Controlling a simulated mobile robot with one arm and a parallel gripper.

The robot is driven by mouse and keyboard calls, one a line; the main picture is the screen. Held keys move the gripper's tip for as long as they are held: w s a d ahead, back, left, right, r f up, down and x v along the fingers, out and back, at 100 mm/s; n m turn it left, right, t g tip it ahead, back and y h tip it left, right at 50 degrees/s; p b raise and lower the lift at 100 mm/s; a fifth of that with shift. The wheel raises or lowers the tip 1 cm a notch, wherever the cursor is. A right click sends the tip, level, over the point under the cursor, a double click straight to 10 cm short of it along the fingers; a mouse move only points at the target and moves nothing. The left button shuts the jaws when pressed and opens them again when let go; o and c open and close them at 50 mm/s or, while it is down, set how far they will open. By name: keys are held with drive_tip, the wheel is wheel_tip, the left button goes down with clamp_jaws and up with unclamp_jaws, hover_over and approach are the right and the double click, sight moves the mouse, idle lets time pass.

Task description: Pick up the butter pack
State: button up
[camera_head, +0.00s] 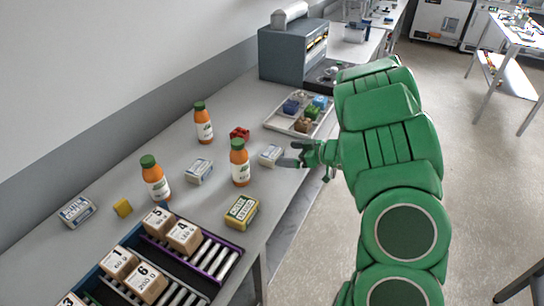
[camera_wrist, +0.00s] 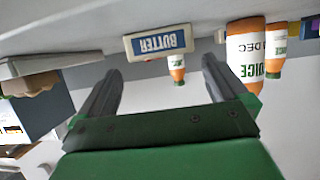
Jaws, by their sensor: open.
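A white and blue butter pack (camera_head: 270,155) lies on the grey table just beyond my gripper's fingertips in the head view. In the wrist view, which is upside down, the butter pack (camera_wrist: 160,42) shows its blue BUTTER label ahead of the two fingers. My gripper (camera_head: 291,154) is open and empty; its spread fingers also show in the wrist view (camera_wrist: 161,68). The pack appears centred between the finger lines and is not held. Two similar pale packs (camera_head: 199,171) (camera_head: 77,211) lie farther left.
An orange juice bottle (camera_head: 240,163) stands close left of the pack, with more bottles (camera_head: 203,124) (camera_head: 155,178) beyond. A tray of coloured blocks (camera_head: 271,125) lies behind. A yellow pack (camera_head: 241,211) and a roller rack (camera_head: 228,247) with boxes are nearer.

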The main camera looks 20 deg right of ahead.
sight(280, 156)
drive_tip(key=shift+f+x, duration=0.2)
drive_tip(key=shift+x, duration=1.1)
drive_tip(key=shift+f+x, duration=0.2)
drive_tip(key=shift+x, duration=1.05)
drive_tip(key=shift+s, duration=0.15)
drive_tip(key=c, duration=0.9)
